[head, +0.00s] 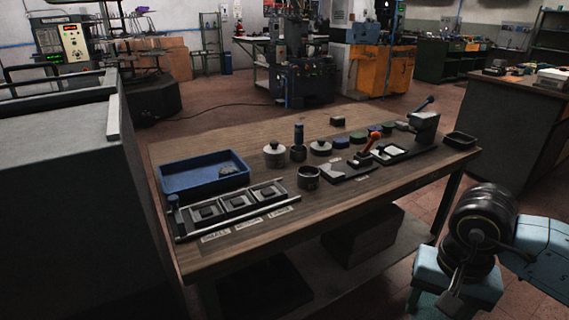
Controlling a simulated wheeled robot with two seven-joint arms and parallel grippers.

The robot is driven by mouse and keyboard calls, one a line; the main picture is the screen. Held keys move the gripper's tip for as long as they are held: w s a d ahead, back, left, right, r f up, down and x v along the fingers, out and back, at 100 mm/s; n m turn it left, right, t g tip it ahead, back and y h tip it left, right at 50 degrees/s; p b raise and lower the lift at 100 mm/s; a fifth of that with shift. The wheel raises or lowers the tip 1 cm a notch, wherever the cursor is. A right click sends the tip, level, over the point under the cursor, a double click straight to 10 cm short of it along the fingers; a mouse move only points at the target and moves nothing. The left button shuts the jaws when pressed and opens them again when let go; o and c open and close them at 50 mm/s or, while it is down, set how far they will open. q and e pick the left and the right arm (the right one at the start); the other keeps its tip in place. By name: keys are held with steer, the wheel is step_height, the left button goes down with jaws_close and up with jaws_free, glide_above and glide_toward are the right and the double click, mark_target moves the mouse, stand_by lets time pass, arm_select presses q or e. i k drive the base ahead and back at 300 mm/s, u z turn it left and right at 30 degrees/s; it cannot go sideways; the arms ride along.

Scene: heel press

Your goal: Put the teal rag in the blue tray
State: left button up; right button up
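The blue tray (172,185) stands at the left end of the wooden workbench, with a small grey heap (228,169) in its right part. I cannot make out a clear teal rag; a small dark green item (357,137) lies among round pieces in the bench's back row. My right arm comes in at the lower right, off the bench's front right corner. Its dark end parts (462,272) show beside a light blue link, and I cannot make out whether fingers are open or shut. My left gripper is not in view.
A rack with three dark blocks (238,205) lies before the tray. Metal pots (274,155), an orange-handled fixture (374,138), a grey press (424,128) and a black tray (460,140) stand along the workbench (330,213). A dark grey cabinet (70,210) borders its left side.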

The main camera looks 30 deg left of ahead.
mark_target(196, 180)
steer(key=u, duration=2.45)
